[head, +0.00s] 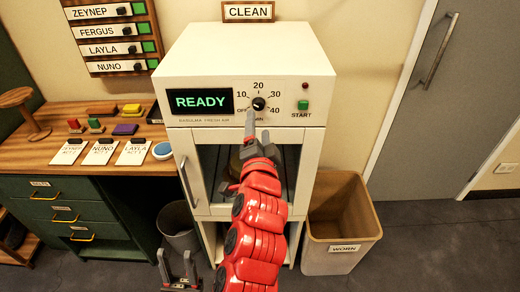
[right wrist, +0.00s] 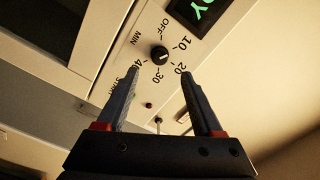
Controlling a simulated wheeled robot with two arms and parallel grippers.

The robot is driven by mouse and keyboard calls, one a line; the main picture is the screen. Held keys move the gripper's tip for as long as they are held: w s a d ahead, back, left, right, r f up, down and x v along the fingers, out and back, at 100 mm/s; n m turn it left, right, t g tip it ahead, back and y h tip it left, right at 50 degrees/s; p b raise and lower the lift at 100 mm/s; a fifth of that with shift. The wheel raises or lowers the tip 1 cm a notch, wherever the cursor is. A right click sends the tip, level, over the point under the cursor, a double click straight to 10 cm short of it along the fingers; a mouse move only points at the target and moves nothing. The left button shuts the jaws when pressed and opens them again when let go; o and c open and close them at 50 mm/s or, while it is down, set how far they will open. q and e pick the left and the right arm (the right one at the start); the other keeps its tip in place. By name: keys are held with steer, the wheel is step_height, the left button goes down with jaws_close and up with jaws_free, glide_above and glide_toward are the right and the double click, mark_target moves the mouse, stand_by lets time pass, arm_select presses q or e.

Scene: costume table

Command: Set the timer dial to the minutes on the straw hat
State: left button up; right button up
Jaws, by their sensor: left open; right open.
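The timer dial (head: 259,103) is a small black knob on the white cabinet's front panel, ringed by OFF, 10, 20, 30 and 40. It also shows in the right wrist view (right wrist: 159,55); its exact setting is too small to read. My right gripper (head: 251,127) is open in front of the panel, just below the dial. In the right wrist view its fingers (right wrist: 160,75) point at the dial from either side, with nothing between them. My left gripper (head: 180,271) is open and empty, low in front of the cabinet. I cannot make out a straw hat or minutes on it.
The display (head: 203,101) reads READY. A green START button (head: 303,105) sits right of the dial. A bin marked WORN (head: 341,225) stands right of the cabinet (head: 245,55). A wooden table (head: 60,150) with cards and small coloured items is at left.

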steer(key=s+p, duration=1)
steer(key=p, duration=0.4)
steer(key=shift+d, duration=0.2)
steer(key=shift+w, duration=0.1)
steer(key=shift+r, duration=0.15)
